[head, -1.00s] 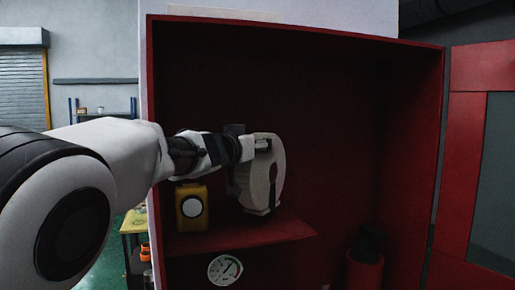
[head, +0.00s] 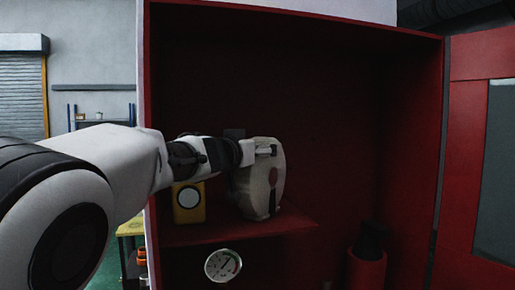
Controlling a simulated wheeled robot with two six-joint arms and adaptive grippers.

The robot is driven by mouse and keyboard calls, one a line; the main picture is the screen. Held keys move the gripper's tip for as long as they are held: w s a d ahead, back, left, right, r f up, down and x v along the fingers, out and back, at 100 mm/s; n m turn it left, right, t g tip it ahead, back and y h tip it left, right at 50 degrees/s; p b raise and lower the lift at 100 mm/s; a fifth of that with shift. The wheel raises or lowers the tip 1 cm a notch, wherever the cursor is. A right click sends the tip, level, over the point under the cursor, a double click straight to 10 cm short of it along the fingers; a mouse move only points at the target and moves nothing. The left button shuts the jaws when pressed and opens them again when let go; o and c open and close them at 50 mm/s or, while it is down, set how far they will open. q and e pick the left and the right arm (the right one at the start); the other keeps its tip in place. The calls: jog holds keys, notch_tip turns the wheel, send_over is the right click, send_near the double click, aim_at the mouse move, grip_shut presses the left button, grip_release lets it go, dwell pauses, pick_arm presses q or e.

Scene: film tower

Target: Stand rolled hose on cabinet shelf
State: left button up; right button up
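The rolled hose (head: 259,190) is a pale, flat coil with a dark gap at its lower right. It stands upright over the right part of the red cabinet shelf (head: 290,226). Its lower edge looks at or very near the shelf surface; I cannot tell if it touches. My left gripper (head: 264,151) reaches in from the left and is shut on the upper part of the hose. The gripper and wrist hide part of the coil's top left. My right gripper is out of view.
A yellow box with a round white face (head: 188,203) stands on the shelf left of the hose. A dial gauge (head: 223,265) shows below the shelf. A red cylinder (head: 366,270) stands low at right. The cabinet door (head: 462,170) is open.

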pick_arm(q)
jog(key=v, duration=1.2)
jog(key=shift+p, duration=0.35)
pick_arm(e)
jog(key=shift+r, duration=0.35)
pick_arm(q)
jog(key=shift+r, duration=0.15)
jog(key=shift+s, duration=0.1)
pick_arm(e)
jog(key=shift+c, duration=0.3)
